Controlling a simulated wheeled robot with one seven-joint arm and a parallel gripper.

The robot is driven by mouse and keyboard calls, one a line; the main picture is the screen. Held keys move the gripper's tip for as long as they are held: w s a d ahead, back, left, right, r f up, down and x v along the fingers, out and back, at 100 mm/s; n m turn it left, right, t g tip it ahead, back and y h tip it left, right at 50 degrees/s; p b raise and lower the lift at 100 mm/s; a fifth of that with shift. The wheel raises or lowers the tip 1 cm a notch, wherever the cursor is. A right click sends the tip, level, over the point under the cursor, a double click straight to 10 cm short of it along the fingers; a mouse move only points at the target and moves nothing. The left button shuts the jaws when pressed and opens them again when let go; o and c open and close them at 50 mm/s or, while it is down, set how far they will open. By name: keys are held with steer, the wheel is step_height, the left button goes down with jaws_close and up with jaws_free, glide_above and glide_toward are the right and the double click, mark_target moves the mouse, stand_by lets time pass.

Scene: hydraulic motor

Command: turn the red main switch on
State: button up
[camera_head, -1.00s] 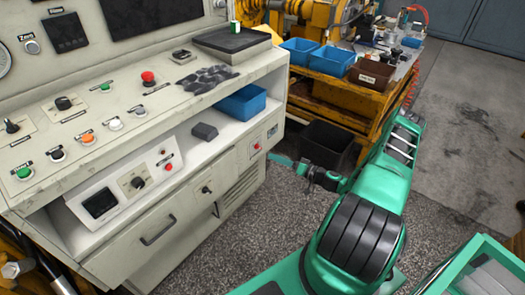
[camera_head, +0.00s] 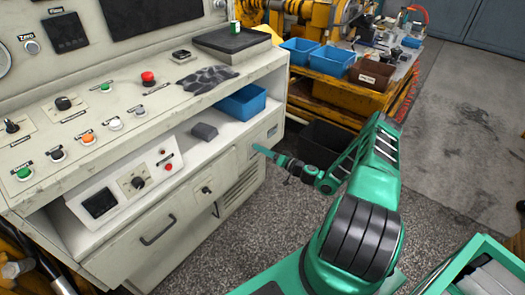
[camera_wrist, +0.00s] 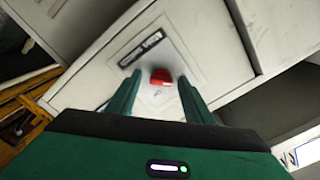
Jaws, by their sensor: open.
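The red main switch (camera_wrist: 161,76) shows in the wrist view as a small red knob on a white cabinet panel (camera_wrist: 215,45), with a dark label (camera_wrist: 140,47) beside it. My gripper (camera_head: 258,149) points at the right end of the cabinet front in the head view. Its two green fingers are apart in the wrist view, one on each side of the knob in the picture. I cannot tell whether they touch it. In the head view the gripper hides the switch.
The control console (camera_head: 150,225) fills the left, with other buttons on top and a red button (camera_head: 168,167) on its lower panel. A blue bin (camera_head: 241,102) sits on the shelf above my gripper. A black bin (camera_head: 322,142) stands behind my arm. Speckled floor is free in front.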

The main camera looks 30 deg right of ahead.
steer(key=shift+w+a, duration=0.1)
steer(key=shift+w, duration=0.15)
steer(key=c, duration=1)
steer(key=shift+c, duration=0.2)
